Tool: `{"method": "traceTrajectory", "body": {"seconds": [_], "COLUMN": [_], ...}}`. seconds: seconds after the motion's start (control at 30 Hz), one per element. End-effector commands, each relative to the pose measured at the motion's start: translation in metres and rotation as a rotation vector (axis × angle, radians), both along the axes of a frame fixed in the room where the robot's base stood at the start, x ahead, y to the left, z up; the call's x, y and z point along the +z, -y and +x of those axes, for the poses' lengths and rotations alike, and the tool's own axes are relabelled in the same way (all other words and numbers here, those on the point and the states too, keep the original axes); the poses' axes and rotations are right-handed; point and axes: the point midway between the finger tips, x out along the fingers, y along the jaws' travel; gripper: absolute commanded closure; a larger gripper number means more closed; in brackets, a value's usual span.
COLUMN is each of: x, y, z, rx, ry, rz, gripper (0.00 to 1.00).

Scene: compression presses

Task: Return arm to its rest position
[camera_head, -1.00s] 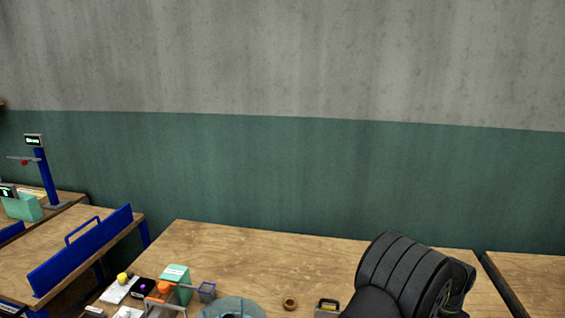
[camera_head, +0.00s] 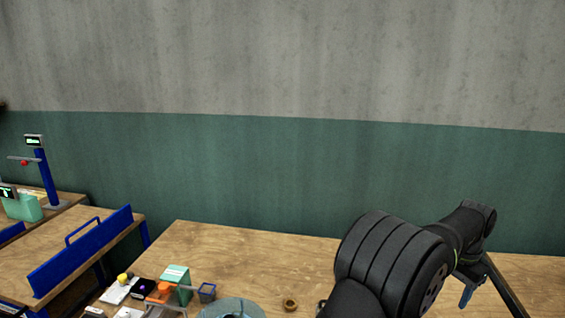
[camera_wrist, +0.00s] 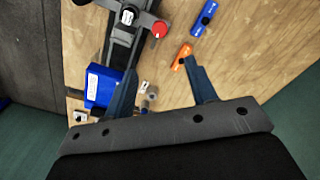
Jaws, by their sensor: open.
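My gripper (camera_wrist: 160,66) is open and empty in the wrist view, its two dark blue fingers spread apart above the wooden table (camera_wrist: 260,60). In the head view my black arm rises at the lower right and stretches to the right. A blue finger of my gripper (camera_head: 467,296) shows below the wrist there, over the table area, partly hidden by the arm.
In the wrist view a dark press-like device (camera_wrist: 121,45) with a red knob (camera_wrist: 160,29) stands near a blue box (camera_wrist: 103,86). An orange piece (camera_wrist: 182,56) and a blue piece (camera_wrist: 204,17) lie nearby. In the head view, several small items crowd the table's left front.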

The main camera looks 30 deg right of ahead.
Motion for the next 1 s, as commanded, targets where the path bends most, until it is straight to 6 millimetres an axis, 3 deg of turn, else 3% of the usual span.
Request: {"method": "traceTrajectory", "body": {"seconds": [0.03, 1.0], "x": [0.011, -0.001], "y": [0.000, -0.005], "z": [0.000, -0.030], "rx": [0.000, 0.656], "ry": [0.001, 0.161], "rz": [-0.002, -0.046], "gripper": [0.48, 0.48]}}
